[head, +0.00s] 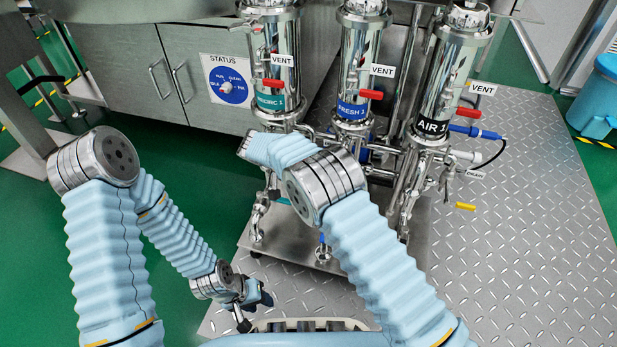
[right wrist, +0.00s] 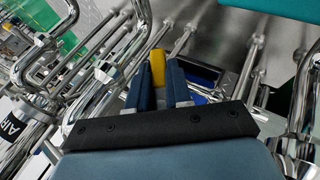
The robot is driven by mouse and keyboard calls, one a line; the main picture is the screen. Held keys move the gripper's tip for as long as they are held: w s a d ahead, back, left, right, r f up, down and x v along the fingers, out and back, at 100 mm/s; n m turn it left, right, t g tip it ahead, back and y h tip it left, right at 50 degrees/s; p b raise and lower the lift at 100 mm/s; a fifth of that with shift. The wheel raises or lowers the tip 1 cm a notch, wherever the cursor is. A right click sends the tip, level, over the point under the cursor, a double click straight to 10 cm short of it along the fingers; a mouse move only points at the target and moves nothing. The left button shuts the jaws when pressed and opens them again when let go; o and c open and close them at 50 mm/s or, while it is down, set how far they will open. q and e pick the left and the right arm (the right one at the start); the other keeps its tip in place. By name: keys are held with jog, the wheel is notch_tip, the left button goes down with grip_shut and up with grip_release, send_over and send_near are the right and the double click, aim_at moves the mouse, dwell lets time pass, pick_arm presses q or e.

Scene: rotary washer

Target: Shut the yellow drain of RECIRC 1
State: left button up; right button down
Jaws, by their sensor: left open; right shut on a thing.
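The RECIRC 1 housing (head: 273,62) is the left of three steel columns in the head view, with a teal label. Its drain area is hidden there behind my right arm. In the right wrist view a yellow handle (right wrist: 157,62) stands between the two dark blue fingers of my right gripper (right wrist: 155,86), which is shut on it. The head view hides this handle and the right gripper, so its angle to the pipe cannot be told. My left gripper (head: 256,310) is open and empty, low over the floor at the front, away from the columns.
FRESH 1 (head: 358,60) and AIR 1 (head: 443,80) stand to the right, with red vent handles. Another yellow handle (head: 465,206) sits below AIR 1. Steel pipes (right wrist: 110,65) crowd around the right gripper. The plate floor (head: 540,260) at right is clear.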

dwell(0.4)
jog(key=c, duration=1)
grip_release()
jog(key=shift+c, duration=0.2)
jog(key=p+v, duration=0.2)
jog(key=v, duration=1.1)
jog(key=shift+a+r, duration=0.3)
